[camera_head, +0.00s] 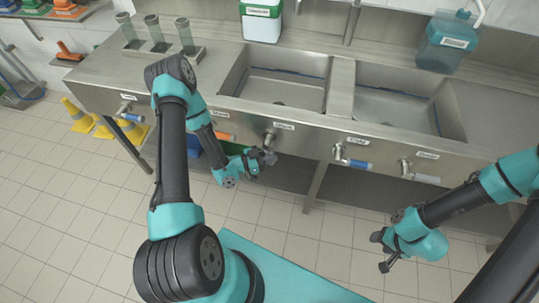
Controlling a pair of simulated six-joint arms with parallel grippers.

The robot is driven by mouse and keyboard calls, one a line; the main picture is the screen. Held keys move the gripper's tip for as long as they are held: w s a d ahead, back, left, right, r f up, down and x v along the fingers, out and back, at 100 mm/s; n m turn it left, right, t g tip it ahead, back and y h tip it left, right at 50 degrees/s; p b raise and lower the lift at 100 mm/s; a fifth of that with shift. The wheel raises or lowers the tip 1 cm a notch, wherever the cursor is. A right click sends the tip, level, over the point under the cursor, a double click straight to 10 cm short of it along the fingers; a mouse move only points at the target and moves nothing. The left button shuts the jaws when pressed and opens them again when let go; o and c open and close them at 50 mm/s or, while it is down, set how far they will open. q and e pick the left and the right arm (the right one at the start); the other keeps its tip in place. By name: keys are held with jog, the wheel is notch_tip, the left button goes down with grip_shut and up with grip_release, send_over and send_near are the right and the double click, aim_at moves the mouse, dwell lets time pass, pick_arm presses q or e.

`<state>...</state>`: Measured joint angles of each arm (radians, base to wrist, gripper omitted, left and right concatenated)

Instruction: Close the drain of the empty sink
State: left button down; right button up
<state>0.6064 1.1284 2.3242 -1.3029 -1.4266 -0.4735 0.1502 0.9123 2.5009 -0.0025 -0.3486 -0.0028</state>
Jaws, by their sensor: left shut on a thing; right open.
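Two steel sinks are set side by side in the counter: the left sink (272,92) and the right sink (385,107). I cannot clearly tell which one holds water. On the front panel below the left sink is a labelled drain valve (268,138). My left gripper (264,155) is just beneath it, shut on its handle, which the fingers mostly hide. A second labelled drain valve (405,165) with a white handle (427,178) sits below the right sink. My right gripper (381,252) is open and empty over the floor, away from the panel.
A blue-handled valve (355,163), an orange-handled valve (225,136) and another blue-handled valve (132,117) stick out of the panel. Cups (187,37) in a rack, a white-green container (262,24) and a teal jug (447,42) stand on the counter.

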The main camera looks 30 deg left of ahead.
pick_arm(q)
jog(key=shift+w+d+r+n+t+h, duration=0.1)
jog(key=shift+d+r+n+t+h, duration=0.35)
jog(key=shift+n+t, duration=0.45)
jog(key=shift+w+d+r+n+t+h, duration=0.15)
jog(key=shift+d+n+t+h, duration=0.15)
jog(key=shift+d+n+t, duration=0.5)
jog(key=shift+w+d+r+n+t+h, duration=0.1)
jog(key=shift+d+r+n+t+h, duration=0.25)
jog(key=shift+n+t, duration=0.65)
jog(key=c, duration=0.9)
grip_release()
jog(key=shift+o, duration=0.2)
jog(key=shift+d, duration=0.1)
jog(key=shift+s+f, duration=0.1)
jog(key=v, duration=1.7)
jog(key=shift+f, duration=0.15)
